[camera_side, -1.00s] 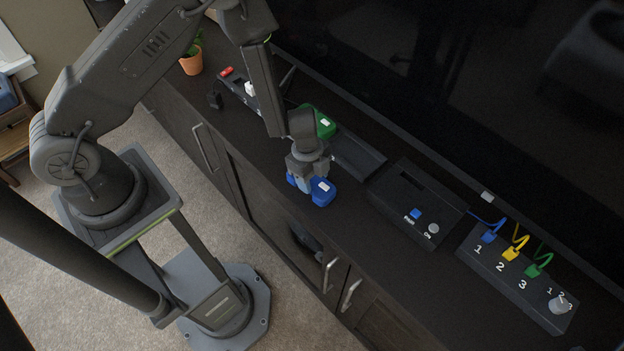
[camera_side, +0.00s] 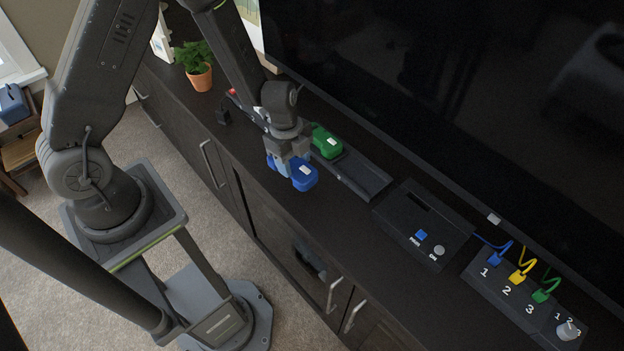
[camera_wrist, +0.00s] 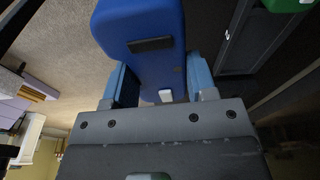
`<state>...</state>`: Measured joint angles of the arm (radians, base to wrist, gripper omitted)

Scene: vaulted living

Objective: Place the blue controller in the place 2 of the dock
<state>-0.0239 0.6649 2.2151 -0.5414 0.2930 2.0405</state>
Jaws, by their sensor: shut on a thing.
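My gripper (camera_side: 290,157) is shut on the blue controller (camera_side: 303,178) and holds it over the dark cabinet top, near its front edge. In the wrist view the blue controller (camera_wrist: 148,35) sits between the two blue fingers, its face with a black strip towards the camera. The dock appears to be the long dark tray (camera_side: 358,178) behind and right of my gripper. A green controller (camera_side: 326,143) rests at its left end. The dock's place numbers cannot be read, and its far left part is hidden behind my gripper and arm.
A black box with a blue button (camera_side: 421,235) stands right of the dock. Beyond it is a numbered strip with blue, yellow and green plugs (camera_side: 519,277) and a knob. A potted plant (camera_side: 200,77) stands at the left. The large TV screen (camera_side: 450,100) rises behind.

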